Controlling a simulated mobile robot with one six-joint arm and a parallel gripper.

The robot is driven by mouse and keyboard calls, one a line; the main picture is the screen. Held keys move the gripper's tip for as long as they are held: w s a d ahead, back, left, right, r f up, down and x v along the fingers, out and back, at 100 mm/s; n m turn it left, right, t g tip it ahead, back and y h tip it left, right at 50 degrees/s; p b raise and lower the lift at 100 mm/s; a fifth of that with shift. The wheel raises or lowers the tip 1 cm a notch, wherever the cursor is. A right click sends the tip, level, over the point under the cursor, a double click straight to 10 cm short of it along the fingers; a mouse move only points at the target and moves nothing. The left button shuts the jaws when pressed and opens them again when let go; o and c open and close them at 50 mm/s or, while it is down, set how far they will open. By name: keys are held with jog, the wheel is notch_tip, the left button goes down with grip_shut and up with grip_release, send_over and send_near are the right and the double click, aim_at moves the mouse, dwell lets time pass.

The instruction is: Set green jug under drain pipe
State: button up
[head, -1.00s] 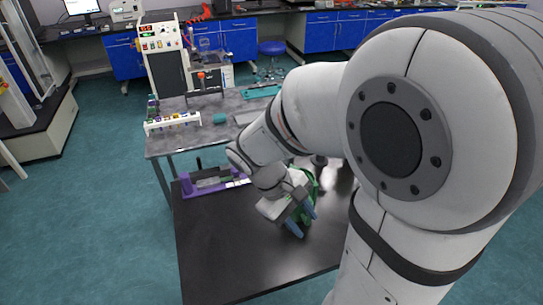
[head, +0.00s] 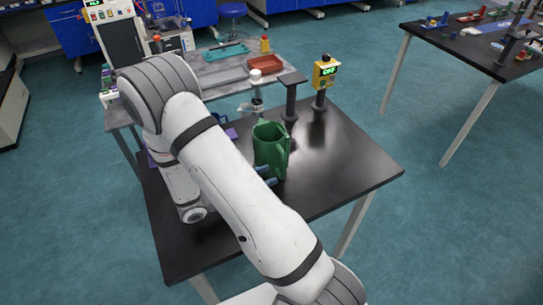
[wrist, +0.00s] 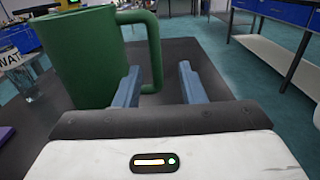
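The green jug (head: 270,150) stands upright on the black table, open top up. In the wrist view the jug (wrist: 85,55) fills the upper left, and its handle curves down into the gap between the fingers. My gripper (wrist: 158,85) is open, its two blue-grey fingers apart on either side of the handle's lower part. In the head view the blue fingers of my gripper (head: 266,176) show at the jug's lower front, with the forearm hiding the rest. A small metallic fitting (head: 252,106) sits behind the jug; I cannot tell whether it is the drain pipe.
Behind the jug stand a black post with a flat top (head: 290,95) and a yellow box reading OFF (head: 325,72). The black table (head: 345,165) is clear to the right. A grey bench (head: 225,85) with trays adjoins at the back. A clear labelled container (wrist: 20,75) shows at left.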

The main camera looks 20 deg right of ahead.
aim_at(283, 176)
jog(key=d, duration=0.2)
jog(key=d+p, duration=0.1)
jog(key=d, duration=0.1)
jog(key=w+d, duration=0.1)
jog(key=d, duration=0.1)
jog(key=shift+d+r+p, duration=0.15)
jog(key=shift+d+p, duration=0.15)
jog(key=shift+c, duration=0.5)
grip_shut()
jog(key=shift+r, duration=0.1)
dwell(0.5)
